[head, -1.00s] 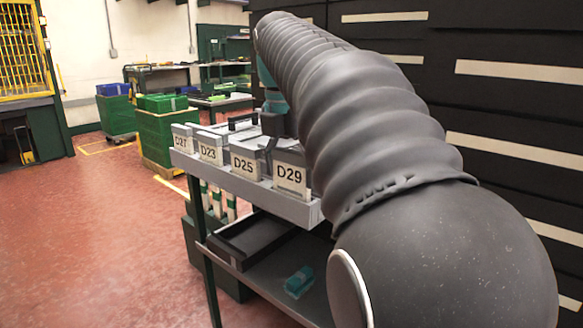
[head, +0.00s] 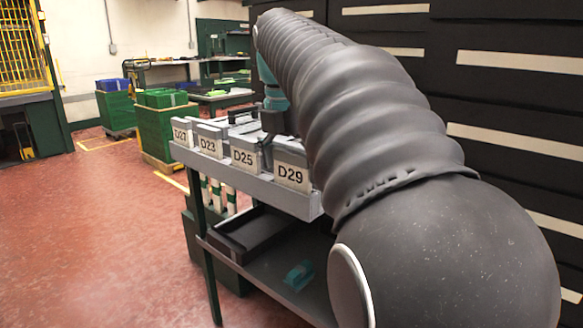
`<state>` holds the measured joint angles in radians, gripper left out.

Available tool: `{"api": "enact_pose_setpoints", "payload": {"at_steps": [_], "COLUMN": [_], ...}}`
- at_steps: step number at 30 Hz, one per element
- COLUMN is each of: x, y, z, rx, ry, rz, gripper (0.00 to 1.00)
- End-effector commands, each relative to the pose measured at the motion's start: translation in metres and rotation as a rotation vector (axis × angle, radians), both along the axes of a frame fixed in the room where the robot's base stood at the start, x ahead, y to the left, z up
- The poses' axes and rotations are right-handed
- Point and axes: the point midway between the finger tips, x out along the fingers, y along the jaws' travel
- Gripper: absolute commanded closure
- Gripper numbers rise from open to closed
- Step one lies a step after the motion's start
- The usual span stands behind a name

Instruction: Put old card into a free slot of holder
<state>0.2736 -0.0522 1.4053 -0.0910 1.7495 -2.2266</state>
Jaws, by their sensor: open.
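My gripper (head: 268,147) is at the far end of my arm, just below the teal wrist, low over the top of the cart. It is small and mostly hidden behind the arm and the grey boxes, with its jaws apart. A row of grey boxes carries white label cards: D27 (head: 181,134), D23 (head: 208,145), D25 (head: 244,158) and D29 (head: 291,174). The cards face me along the front edge of the cart. I cannot tell which card is the old one. I cannot make out a free slot or a separate holder.
The cart has a grey top shelf (head: 262,190) and a dark lower shelf (head: 268,268) with a black tray (head: 243,238) and a teal object (head: 298,275). Green crates (head: 165,125) stand behind. Dark panels rise at right. Red floor is clear at left.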

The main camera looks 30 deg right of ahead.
Motion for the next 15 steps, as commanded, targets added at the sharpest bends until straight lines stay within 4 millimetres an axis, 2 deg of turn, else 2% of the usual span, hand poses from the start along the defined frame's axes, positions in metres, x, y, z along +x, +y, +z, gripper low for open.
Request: {"api": "enact_pose_setpoints", "payload": {"at_steps": [5,15], "x": [0.000,0.000], "y": [0.001,0.005], "z": [0.010,0.056], "rx": [-0.001,-0.001], "ry": [-0.001,-0.001], "rz": [0.000,0.000], "gripper": [0.00,0.00]}}
